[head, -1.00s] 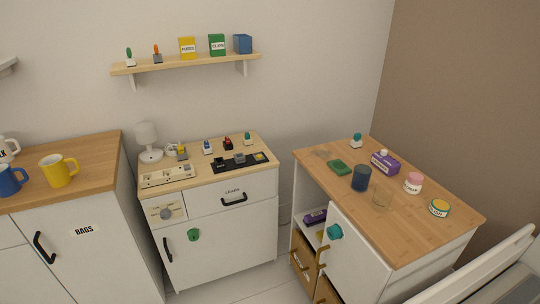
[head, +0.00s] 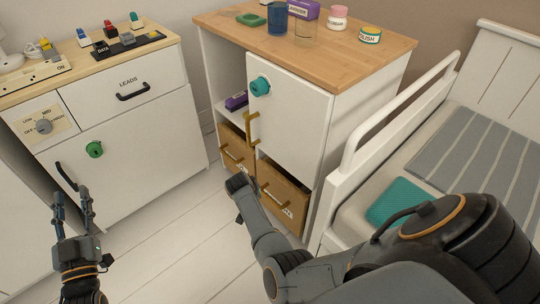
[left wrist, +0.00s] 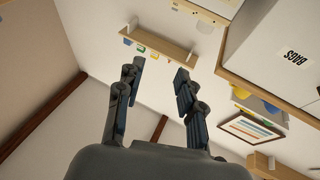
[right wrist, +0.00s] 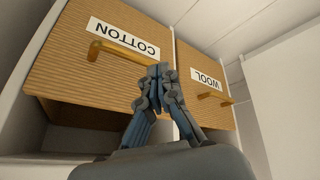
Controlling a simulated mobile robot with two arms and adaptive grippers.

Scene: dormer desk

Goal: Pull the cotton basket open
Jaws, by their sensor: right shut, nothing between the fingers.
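The cotton basket (right wrist: 92,75), with a white COTTON label and a gold bar handle (right wrist: 122,53), shows upside down in the right wrist view. In the head view it is the right-hand basket (head: 283,190) low in the white cabinet; its label is hard to read there. My right gripper (right wrist: 158,70) is shut and empty, its tips close to the basket's front and beside the handle's end. The handle is not between its fingers. In the head view this gripper (head: 239,184) is before the baskets. My left gripper (head: 71,196) is open and empty, away at the left.
The wool basket (right wrist: 200,90) sits beside the cotton basket, with its own gold handle. The cabinet's white door (head: 290,115) is above, with a teal knob (head: 260,86). A bed rail (head: 385,125) stands close at the right. Clear floor (head: 165,240) lies left of my right arm.

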